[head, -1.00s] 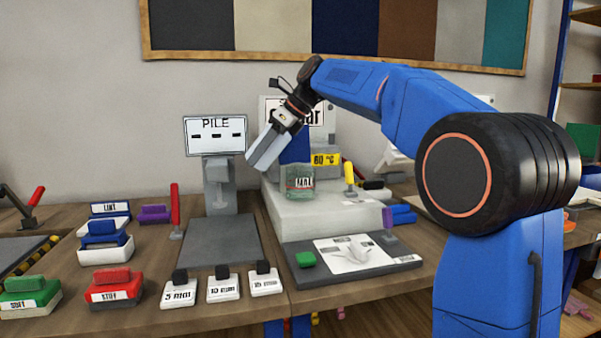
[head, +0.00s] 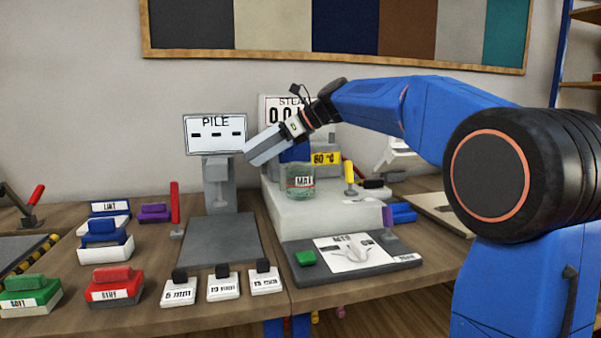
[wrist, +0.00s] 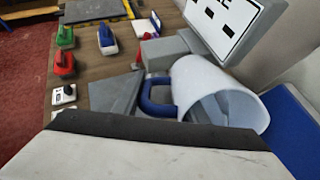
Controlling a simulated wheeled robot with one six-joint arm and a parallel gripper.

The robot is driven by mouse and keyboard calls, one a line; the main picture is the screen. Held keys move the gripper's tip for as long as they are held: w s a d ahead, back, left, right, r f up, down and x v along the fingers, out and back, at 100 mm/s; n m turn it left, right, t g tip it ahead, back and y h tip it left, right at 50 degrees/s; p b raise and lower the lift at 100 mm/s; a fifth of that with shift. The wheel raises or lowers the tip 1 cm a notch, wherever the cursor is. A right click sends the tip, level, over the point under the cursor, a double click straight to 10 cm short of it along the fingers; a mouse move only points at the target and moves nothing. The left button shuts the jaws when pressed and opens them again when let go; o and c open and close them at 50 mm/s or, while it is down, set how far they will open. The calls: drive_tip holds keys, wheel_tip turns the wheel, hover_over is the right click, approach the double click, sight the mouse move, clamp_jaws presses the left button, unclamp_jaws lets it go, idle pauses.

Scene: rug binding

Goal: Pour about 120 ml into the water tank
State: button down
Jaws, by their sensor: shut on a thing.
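A white jug (wrist: 205,85) with a blue handle (wrist: 157,95) lies tilted in the wrist view, its wide mouth facing lower right. In the head view my gripper (head: 264,148) slants down to the left above the steamer; its pale jaws are shut on the jug, which I cannot tell apart from them there. The small greenish see-through water tank (head: 298,182), with a white label, sits on the steamer's pale base (head: 335,217), below and to the right of the jaws. The water level and any stream are too small to tell.
The PILE display (head: 215,135) stands close left of my gripper, over a grey plate (head: 210,242). A blue block rises behind the tank, beside a yellow 60 °C tag (head: 326,158). A yellow-handled lever (head: 349,175) stands right of the tank. Coloured stamps fill the front left.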

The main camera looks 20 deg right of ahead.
drive_tip(key=shift+s+d+r+y+p, duration=0.1)
drive_tip(key=shift+r+y+p, duration=0.2)
drive_tip(key=shift+r+y, duration=0.15)
idle(0.7)
drive_tip(key=shift+f+t+y+p, duration=0.2)
drive_tip(key=shift+t+y+p, duration=0.3)
drive_tip(key=shift+y+p, duration=0.3)
idle(1.4)
drive_tip(key=shift+d+r+y, duration=0.2)
drive_tip(key=shift+y, duration=0.05)
idle(0.4)
drive_tip(key=shift+a+f+g+h+b, duration=0.15)
drive_tip(key=shift+f+g+h, duration=0.25)
drive_tip(key=shift+h, duration=0.85)
drive_tip(key=shift+d+f+g+h+b, duration=0.15)
drive_tip(key=shift+g+h, duration=0.45)
drive_tip(key=shift+h, duration=0.65)
drive_tip(key=shift+a, duration=0.1)
idle(0.6)
